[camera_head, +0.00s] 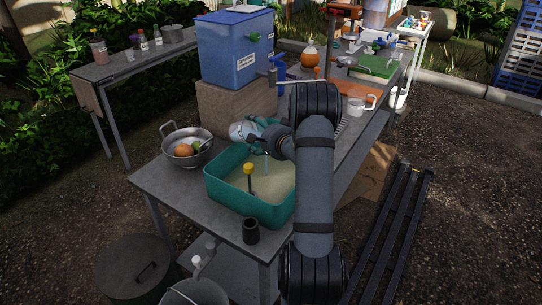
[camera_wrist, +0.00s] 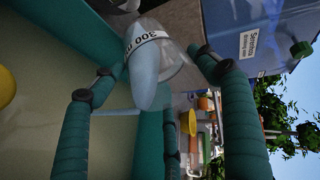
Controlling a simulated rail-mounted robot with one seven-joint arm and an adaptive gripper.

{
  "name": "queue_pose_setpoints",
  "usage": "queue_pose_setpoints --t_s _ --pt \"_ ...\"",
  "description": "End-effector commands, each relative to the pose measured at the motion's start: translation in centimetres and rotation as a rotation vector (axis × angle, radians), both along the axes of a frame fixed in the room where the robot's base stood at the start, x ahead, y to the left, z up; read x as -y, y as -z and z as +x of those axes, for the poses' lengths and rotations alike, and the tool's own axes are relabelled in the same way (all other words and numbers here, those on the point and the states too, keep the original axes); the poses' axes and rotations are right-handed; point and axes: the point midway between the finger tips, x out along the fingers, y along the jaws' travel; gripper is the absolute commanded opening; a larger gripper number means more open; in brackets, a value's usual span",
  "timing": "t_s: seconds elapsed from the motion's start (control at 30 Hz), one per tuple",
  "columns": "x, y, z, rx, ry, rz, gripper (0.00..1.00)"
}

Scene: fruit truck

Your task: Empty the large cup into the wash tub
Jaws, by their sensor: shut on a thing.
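The large cup (camera_wrist: 172,62) is clear, with a white band reading about "300" and pale blue liquid inside. It is tipped over the teal wash tub (camera_head: 226,200), and also shows in the head view (camera_head: 239,131). My gripper (camera_wrist: 158,58), with teal fingers, is shut on the cup, one finger on each side. In the head view my gripper (camera_head: 256,132) is above the tub's far side. A thin pale blue stream (camera_head: 266,164) falls toward the tub, which holds cloudy, pale yellowish liquid. The stream also shows in the wrist view (camera_wrist: 114,112).
A yellow-topped stick (camera_head: 249,170) stands in the tub. A metal pan with fruit (camera_head: 187,146) is to its left and a dark cup (camera_head: 250,232) in front. A blue container (camera_head: 234,50) with a tap stands on a box (camera_head: 228,108) behind.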

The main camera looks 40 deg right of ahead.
Motion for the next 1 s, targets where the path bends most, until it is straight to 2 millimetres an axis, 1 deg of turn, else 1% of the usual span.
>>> queue_pose_setpoints --t_s 1.0 --pt "0.18 -0.21 -0.42 0.105 0.000 0.039 0.32"
